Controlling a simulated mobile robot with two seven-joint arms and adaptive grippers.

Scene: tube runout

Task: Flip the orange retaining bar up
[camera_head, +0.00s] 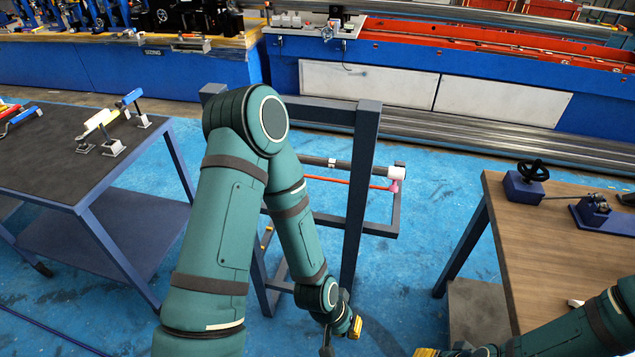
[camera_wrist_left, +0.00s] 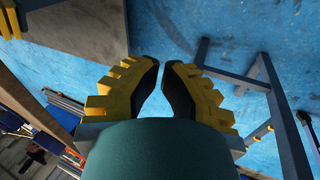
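The orange retaining bar (camera_head: 350,181) is a thin rod on the dark steel stand, lying nearly level just below a grey tube (camera_head: 350,165) with a white end. A pink piece (camera_head: 394,187) sits at the bar's right end. My left arm hides the bar's left end. My left gripper (camera_head: 352,327) is low in front of the stand, below and well apart from the bar. In the left wrist view its yellow fingers (camera_wrist_left: 161,65) have a narrow gap between their tips, with nothing held. My right gripper (camera_head: 425,352) barely shows at the bottom edge, its fingers unclear.
The stand's upright post (camera_head: 358,195) rises beside my left forearm. A wooden-topped table (camera_head: 560,245) with vices is at right, a dark table (camera_head: 62,155) at left. Blue floor (camera_head: 440,220) is open between stand and wooden table. Blue machines stand behind.

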